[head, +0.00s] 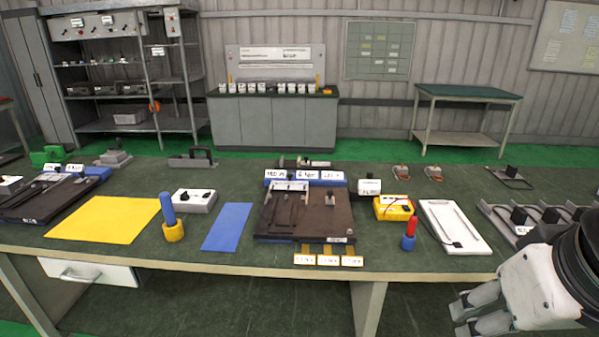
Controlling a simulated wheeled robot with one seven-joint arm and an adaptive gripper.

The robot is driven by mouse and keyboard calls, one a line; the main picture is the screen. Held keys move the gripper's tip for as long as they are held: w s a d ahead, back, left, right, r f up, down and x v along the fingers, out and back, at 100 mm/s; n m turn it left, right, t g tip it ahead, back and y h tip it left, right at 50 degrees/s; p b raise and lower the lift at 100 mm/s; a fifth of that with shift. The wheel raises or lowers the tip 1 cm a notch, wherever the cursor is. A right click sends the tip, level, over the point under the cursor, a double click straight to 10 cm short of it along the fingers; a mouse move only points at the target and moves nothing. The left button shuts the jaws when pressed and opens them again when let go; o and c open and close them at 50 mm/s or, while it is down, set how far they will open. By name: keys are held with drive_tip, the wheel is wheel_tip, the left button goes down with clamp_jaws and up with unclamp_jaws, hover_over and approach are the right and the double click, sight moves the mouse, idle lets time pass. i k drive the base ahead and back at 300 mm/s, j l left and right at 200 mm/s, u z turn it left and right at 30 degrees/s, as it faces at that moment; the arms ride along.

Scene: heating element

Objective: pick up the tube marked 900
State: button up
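No tube with a legible 900 mark can be picked out in the head view; the labels are too small to read. An upright blue cylinder (168,208) stands in a yellow round base (173,232) left of centre. A smaller red and blue upright piece (409,235) stands right of centre. Several yellow tags with white labels (328,260) lie at the table's front edge. My gripper (464,317) is at the lower right, in front of the table edge and apart from these things. Its two fingers point left with a gap between them, and nothing shows between them.
The green-topped table (225,262) carries a dark board with apparatus (290,228), a yellow sheet (110,220), a blue sheet (227,226), a white tray (455,228) and a yellow box (393,208). Grey units (520,222) stand near my arm at right. Bare tabletop shows along the front.

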sight(515, 222)
drive_tip(key=z, duration=1.1)
